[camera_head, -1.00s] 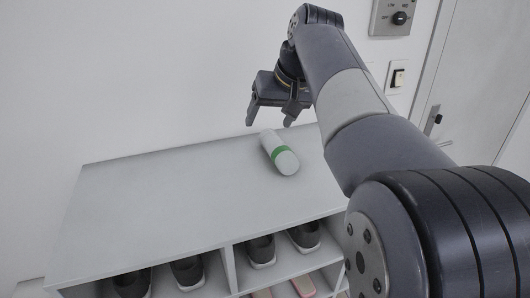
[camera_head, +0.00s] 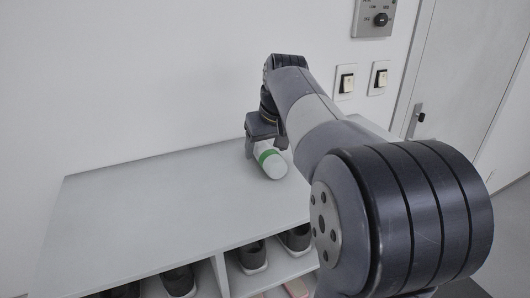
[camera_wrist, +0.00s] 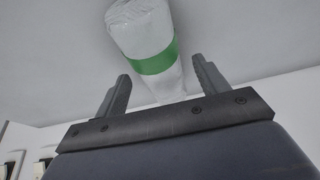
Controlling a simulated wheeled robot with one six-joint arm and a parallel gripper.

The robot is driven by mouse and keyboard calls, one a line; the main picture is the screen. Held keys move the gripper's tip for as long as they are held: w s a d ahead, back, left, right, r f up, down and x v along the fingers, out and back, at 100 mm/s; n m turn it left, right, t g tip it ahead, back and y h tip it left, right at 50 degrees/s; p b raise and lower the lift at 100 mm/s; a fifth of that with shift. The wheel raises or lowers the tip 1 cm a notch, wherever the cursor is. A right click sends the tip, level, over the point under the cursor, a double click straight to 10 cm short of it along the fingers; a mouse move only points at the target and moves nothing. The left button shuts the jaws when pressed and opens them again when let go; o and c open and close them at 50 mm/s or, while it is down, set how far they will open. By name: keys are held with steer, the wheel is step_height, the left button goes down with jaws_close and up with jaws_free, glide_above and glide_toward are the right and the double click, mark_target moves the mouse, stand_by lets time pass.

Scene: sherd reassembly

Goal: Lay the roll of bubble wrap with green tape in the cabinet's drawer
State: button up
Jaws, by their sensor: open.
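The roll of bubble wrap (camera_head: 272,163) is whitish with a green tape band and lies on top of a white shoe cabinet. In the wrist view the roll (camera_wrist: 145,35) extends from the top edge down between the two fingers. My gripper (camera_head: 266,152) is low over the cabinet top at the roll, its fingers apart. In the wrist view my gripper (camera_wrist: 161,80) is open, with one finger to each side of the roll's near end and a gap to both. I see no drawer in these views.
The white shoe cabinet (camera_head: 150,205) has a wide clear top on the left. Dark shoes (camera_head: 252,256) stand in its open compartments below. A wall rises behind it, with switches (camera_head: 346,82) and a door (camera_head: 465,95) to the right.

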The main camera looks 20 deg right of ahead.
steer(key=shift+w+f, duration=0.2)
steer(key=shift+f, duration=0.35)
steer(key=c, duration=1.1)
